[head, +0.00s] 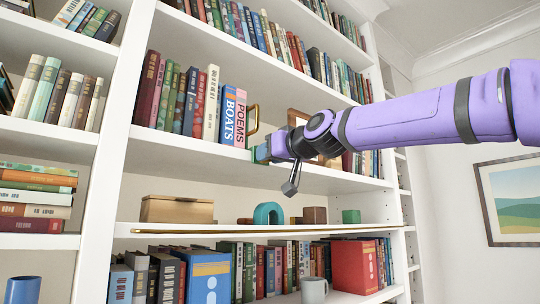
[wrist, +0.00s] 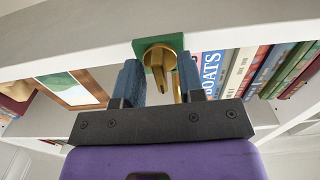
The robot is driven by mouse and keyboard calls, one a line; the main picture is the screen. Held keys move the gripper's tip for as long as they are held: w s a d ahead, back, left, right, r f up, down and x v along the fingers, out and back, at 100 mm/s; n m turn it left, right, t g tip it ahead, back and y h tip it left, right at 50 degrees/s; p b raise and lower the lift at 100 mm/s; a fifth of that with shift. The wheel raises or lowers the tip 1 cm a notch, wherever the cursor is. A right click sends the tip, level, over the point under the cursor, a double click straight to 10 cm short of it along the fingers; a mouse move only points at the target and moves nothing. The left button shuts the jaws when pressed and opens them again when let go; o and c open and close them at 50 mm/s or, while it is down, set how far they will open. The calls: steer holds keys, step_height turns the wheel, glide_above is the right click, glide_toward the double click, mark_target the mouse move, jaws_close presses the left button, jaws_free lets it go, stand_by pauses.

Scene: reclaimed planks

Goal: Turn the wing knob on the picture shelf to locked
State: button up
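The wing knob (wrist: 160,52) is a brass disc with a raised wing, set on a green square plate (wrist: 139,47) on the white shelf's edge. In the wrist view it lies ahead of my gripper (wrist: 158,75), between the lines of the two blue fingers. The fingers are apart, with clear gaps and nothing held. In the head view my gripper (head: 264,153) is at the shelf edge below the books, beside a bit of green, and largely hides the knob. Any lock marking is too small to read.
Books (head: 228,115) stand on the shelf behind, beside a brass loop (head: 253,118) and a wooden picture frame (head: 296,118). The shelf below holds a wooden box (head: 177,209), a teal arch (head: 268,213) and small blocks. Free room lies in front of the shelves.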

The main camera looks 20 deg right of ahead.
steer(key=v, duration=1)
steer(key=shift+s, duration=0.35)
steer(key=shift+d, duration=0.1)
steer(key=s+d+f+m+g+h, duration=0.1)
steer(key=s+f+g, duration=0.3)
steer(key=f, duration=0.9)
steer(key=s+d+f+m+g+h, duration=0.1)
steer(key=s+f+g, duration=0.3)
steer(key=s+f, duration=0.4)
steer(key=s+d+f+m+g+h, duration=0.1)
steer(key=s+f+g+h, duration=0.2)
steer(key=f, duration=1.6)
steer(key=s+g, duration=0.1)
steer(key=s, duration=0.2)
steer(key=shift+s+d+m+h, duration=0.2)
steer(key=shift+s+m+h, duration=0.1)
steer(key=shift+m, duration=0.1)
